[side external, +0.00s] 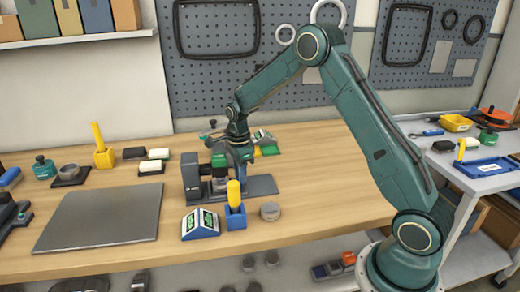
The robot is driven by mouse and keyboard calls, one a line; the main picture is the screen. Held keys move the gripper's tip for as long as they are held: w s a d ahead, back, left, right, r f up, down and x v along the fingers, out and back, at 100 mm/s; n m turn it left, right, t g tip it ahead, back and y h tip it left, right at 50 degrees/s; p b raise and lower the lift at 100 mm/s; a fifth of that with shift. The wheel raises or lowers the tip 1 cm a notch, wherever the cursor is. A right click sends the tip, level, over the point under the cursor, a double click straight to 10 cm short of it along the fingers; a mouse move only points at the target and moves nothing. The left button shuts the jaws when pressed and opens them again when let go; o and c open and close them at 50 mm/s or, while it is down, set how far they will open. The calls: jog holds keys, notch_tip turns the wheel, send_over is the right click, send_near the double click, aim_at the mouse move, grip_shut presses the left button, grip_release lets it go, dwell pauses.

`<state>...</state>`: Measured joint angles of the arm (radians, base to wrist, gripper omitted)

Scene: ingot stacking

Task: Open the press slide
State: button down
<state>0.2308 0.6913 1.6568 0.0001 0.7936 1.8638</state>
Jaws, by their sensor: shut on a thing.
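The press (192,182) is a dark grey device with a green top part and a flat grey base plate. It stands near the middle of the wooden bench. My gripper (240,160) comes down from above at the press's right side. It is shut on part of the press, which I take to be the slide. My own wrist covers the fingertips, and the exact grip point and the slide's position are hidden.
A grey mat (102,217) lies left. The bench's right part is clear.

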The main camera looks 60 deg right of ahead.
jog(key=s+d, duration=0.8)
jog(key=c, duration=1.2)
grip_release()
jog(key=shift+r, duration=0.1)
notch_tip(320, 180, up, 14)
jog(key=s+a+r+n+t, duration=0.3)
jog(key=s+a+r+n, duration=0.65)
jog(key=a+n, duration=0.2)
jog(key=s+a+f+n+t, duration=0.1)
jog(key=s+a+n, duration=0.3)
jog(key=s+n, duration=0.2)
jog(key=s+a+n+t, duration=0.1)
jog(key=s+a+n, duration=0.3)
jog(key=s+n, duration=0.2)
jog(key=shift+s+f+t, duration=0.3)
jog(key=shift+s+f, duration=0.1)
jog(key=shift+s, duration=0.3)
